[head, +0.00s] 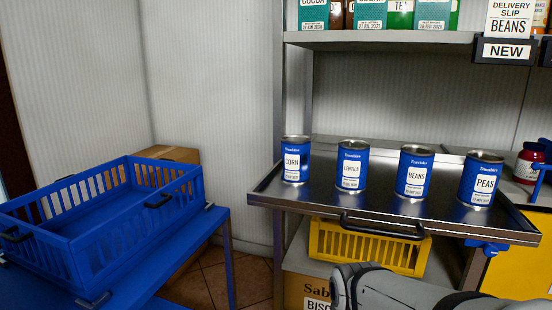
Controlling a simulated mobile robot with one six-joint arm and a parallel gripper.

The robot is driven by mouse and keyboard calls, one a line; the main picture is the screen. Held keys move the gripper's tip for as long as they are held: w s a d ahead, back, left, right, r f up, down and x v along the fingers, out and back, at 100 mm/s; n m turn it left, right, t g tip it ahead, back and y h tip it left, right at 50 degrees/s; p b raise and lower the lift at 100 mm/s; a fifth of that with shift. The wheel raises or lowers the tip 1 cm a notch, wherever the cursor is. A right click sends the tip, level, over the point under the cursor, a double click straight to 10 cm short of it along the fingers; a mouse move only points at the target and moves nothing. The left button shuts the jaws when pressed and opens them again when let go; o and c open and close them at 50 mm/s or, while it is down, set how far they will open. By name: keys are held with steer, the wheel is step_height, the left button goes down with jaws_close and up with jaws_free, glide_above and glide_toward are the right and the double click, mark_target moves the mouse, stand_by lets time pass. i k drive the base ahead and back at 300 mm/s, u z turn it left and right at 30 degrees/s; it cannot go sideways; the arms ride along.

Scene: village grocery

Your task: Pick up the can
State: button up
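Four blue cans stand upright in a row on a metal tray (330,207): a corn can (295,160), a lentils can (351,166), a beans can (414,173) and a peas can (481,179). They stand apart from one another. A delivery slip (508,18) above reads BEANS, with a NEW label under it. Part of my grey arm crosses the bottom right.
An empty-looking blue crate (75,240) stands on a blue table (185,262) at left. A cardboard box (168,153) is behind it. A yellow crate (330,240) is under the tray. A shelf (380,38) with boxes hangs above the cans. A red jar (527,165) stands at right.

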mark_target(295, 150)
steer(key=z, duration=1.8)
steer(key=k, duration=1.6)
steer(key=u, duration=0.45)
steer(key=i, duration=1.05)
steer(key=u, duration=0.1)
